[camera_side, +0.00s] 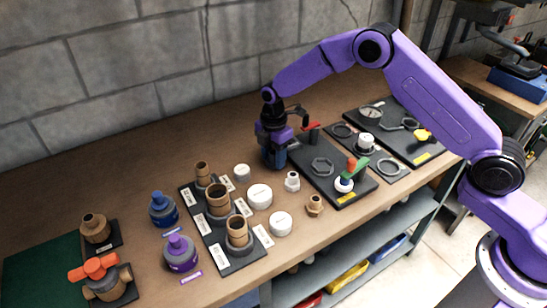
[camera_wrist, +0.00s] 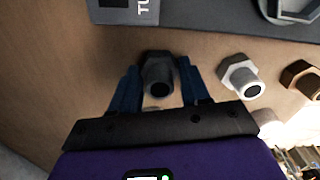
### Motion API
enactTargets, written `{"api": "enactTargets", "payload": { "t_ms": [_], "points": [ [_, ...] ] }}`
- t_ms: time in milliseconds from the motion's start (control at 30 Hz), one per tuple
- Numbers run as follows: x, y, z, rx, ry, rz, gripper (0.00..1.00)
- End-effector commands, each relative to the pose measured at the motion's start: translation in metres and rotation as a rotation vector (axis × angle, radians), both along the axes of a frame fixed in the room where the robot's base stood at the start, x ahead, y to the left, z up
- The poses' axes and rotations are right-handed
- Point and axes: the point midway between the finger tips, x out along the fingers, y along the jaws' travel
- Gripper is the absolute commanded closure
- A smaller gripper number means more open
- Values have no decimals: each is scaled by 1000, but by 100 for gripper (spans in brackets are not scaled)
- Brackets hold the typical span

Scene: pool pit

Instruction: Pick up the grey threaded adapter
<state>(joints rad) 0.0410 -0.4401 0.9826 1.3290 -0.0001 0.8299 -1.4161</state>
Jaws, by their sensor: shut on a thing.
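The dark grey threaded adapter (camera_wrist: 157,76), with a hex collar and round bore, sits between the blue fingers of my gripper (camera_wrist: 158,88) in the wrist view. The fingers are shut on it, one on each side. In the side view my gripper (camera_side: 273,155) points down at the bench, left of the black tool trays. There the adapter is hidden by the gripper, and I cannot tell whether it touches the bench.
A white adapter (camera_side: 292,181) and a brown one (camera_side: 315,205) stand nearby on the bench. White caps (camera_side: 260,196) and a black tray (camera_side: 216,236) of brown fittings lie to the left. A black tray (camera_side: 310,148) with a valve is close on the right.

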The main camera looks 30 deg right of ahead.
Motion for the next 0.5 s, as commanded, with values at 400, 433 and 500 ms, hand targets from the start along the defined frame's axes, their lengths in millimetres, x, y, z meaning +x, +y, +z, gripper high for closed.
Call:
{"api": "enactTargets", "payload": {
  "t_ms": [400, 433, 500],
  "points": [
    [-21, -6, 54, 2, -3, 1, 84],
    [-25, -7, 59, 2, -3, 1, 84],
    [-35, -11, 71, 2, -4, 1, 84]
  ]
}}
